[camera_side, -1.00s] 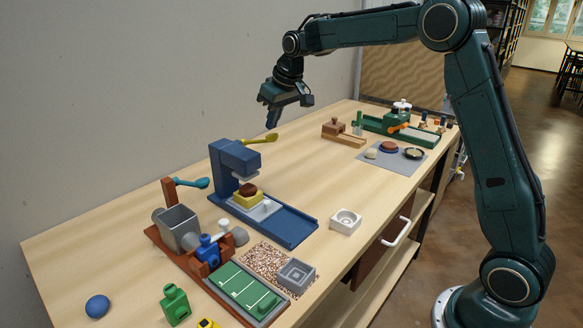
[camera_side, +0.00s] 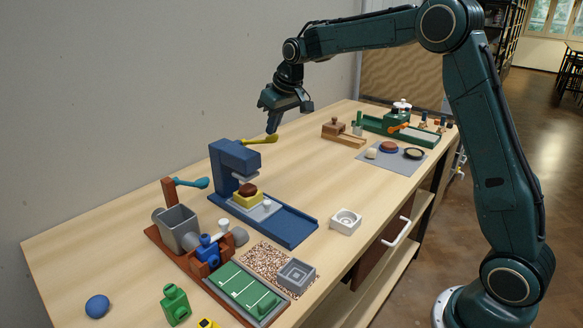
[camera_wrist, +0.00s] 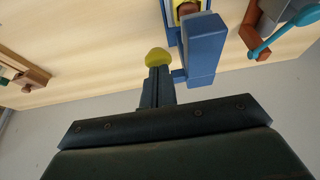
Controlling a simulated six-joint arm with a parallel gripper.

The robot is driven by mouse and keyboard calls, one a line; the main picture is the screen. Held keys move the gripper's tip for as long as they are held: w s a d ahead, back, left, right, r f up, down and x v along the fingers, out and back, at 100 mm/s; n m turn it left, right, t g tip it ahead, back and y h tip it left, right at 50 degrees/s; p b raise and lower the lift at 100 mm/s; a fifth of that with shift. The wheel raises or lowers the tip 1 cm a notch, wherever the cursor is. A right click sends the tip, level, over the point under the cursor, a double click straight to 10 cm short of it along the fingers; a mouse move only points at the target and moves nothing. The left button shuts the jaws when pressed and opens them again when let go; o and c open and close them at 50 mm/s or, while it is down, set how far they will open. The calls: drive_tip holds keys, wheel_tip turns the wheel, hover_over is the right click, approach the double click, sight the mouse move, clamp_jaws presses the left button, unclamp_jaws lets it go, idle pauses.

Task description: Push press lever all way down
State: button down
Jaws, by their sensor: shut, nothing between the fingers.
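The blue press (camera_side: 236,163) stands on the table with its yellow-green lever (camera_side: 260,139) sticking out to the right near its top, about level. A brown lump (camera_side: 248,189) sits in a yellow block (camera_side: 247,199) under the press head. My gripper (camera_side: 271,130) is shut and empty, pointing down just above the lever's outer end. In the wrist view the closed fingers (camera_wrist: 157,72) reach toward the lever's yellow knob (camera_wrist: 158,57) and overlap it. The blue press also shows there (camera_wrist: 203,50). Whether the fingertips touch the lever I cannot tell.
A teal-handled device with a grey hopper (camera_side: 178,227) stands to the left of the press. A white square mould (camera_side: 345,221) lies to the right. A wooden block tool (camera_side: 338,131) and a green device (camera_side: 388,124) stand farther back. The wall is close behind the press.

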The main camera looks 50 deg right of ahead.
sight(276, 135)
drive_tip(key=shift+f, duration=4.3)
drive_tip(key=shift+r, duration=5.1)
drive_tip(key=shift+r, duration=2.5)
